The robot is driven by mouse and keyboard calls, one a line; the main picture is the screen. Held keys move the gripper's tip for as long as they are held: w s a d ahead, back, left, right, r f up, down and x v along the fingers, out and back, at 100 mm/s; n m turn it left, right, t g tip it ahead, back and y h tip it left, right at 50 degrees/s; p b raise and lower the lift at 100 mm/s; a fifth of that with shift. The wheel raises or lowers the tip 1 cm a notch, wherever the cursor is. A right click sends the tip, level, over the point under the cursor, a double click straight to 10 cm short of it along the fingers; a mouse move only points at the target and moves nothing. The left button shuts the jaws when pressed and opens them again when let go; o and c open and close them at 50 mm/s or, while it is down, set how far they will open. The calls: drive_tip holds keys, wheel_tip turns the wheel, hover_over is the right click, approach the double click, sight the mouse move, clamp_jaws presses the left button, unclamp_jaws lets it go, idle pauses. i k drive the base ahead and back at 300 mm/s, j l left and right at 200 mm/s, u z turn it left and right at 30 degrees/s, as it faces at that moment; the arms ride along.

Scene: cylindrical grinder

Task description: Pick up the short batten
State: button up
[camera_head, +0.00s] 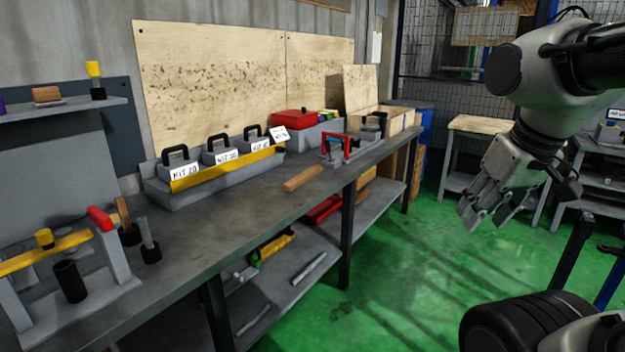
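A short wooden batten (303,178) lies on the dark grey workbench (225,227), near its front edge around the middle of the picture. It lies flat and at a slant, with nothing touching it that I can see. My gripper (486,221) hangs at the right, pointing down, well to the right of the batten and apart from the bench. Its fingers are spread and nothing shows between them.
A grey rack with several labelled kits (220,177) and a yellow bar stands behind the batten. A red-and-blue fixture (335,148) stands to its right. A yellow-barred fixture (70,265) fills the bench's left end. Green floor (400,265) lies open before the bench.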

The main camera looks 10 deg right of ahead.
sight(292, 185)
drive_tip(key=j, duration=0.15)
drive_tip(key=i+l+u, duration=0.2)
drive_tip(key=i+l, duration=0.15)
drive_tip(key=i+l+u, duration=0.15)
drive_tip(key=i+l, duration=0.25)
drive_tip(key=i, duration=0.15)
drive_tip(key=i+l+u, duration=0.2)
drive_tip(key=i+l, duration=0.25)
drive_tip(key=i+l+u, duration=0.2)
drive_tip(key=i+l, duration=0.2)
drive_tip(key=l, duration=0.15)
drive_tip(key=i+l+u, duration=0.15)
drive_tip(key=i+l, duration=0.2)
drive_tip(key=l, duration=0.25)
